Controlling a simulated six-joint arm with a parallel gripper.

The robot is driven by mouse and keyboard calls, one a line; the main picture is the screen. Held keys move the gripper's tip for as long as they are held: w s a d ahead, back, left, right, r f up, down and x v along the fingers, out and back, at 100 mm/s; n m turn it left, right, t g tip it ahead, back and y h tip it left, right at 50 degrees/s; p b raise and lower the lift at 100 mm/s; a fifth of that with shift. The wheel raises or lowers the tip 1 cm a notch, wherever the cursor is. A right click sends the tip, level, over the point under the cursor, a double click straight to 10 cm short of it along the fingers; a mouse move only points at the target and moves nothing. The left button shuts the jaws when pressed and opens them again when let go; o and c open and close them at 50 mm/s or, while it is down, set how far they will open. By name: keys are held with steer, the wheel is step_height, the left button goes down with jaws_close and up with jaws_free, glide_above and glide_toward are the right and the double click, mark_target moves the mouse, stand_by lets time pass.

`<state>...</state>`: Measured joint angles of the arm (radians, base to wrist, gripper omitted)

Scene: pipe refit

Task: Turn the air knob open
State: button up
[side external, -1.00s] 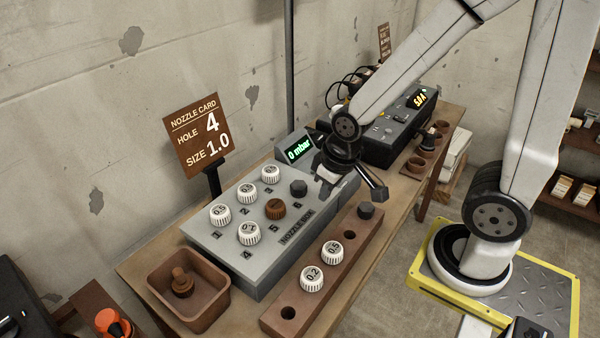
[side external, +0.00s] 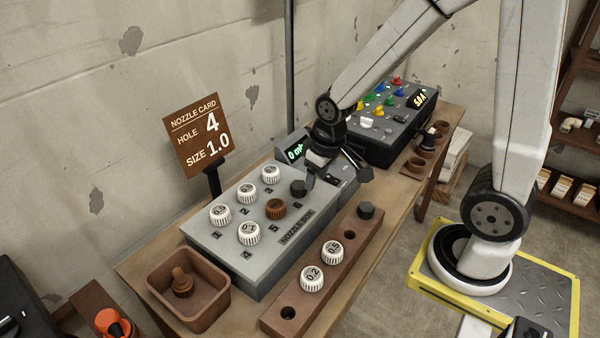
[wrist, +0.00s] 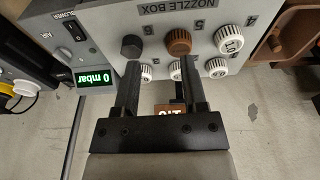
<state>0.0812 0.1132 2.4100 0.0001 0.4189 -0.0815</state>
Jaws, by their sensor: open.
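The nozzle box (side external: 220,235) is a grey box on the bench. A black BLOWER switch (wrist: 75,30) and a green display (wrist: 94,79) reading 0 mbar sit close by. My gripper (side external: 338,177) is open and empty over the right end of the box, hiding that panel in the side view. In the wrist view my gripper (wrist: 160,65) has its left finger near the black plug (wrist: 132,46) at hole 6.
White numbered nozzles and a brown one (side external: 275,208) stand on the box. A wooden rack (side external: 275,318) with more nozzles lies in front. A brown tray (side external: 160,282) is at left, a nozzle card (side external: 197,133) behind. A control box with coloured parts (side external: 375,133) stands beyond.

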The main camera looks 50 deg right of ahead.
steer(key=w+d+f, duration=0.2)
steer(key=w+d, duration=0.2)
steer(key=d, duration=0.4)
steer(key=w+d+f+g, duration=0.1)
steer(key=w+d+f, duration=0.1)
steer(key=d, duration=0.7)
steer(key=w+d+f+g, duration=0.1)
steer(key=w+d+f, duration=0.1)
steer(key=w+d, duration=0.3)
steer(key=shift+w+d, duration=0.2)
steer(key=shift+d, duration=0.8)
steer(key=shift+w+d, duration=0.15)
steer(key=shift+d, duration=0.85)
steer(key=shift+f, duration=0.2)
steer(key=shift+f, duration=3.75)
jaws_close()
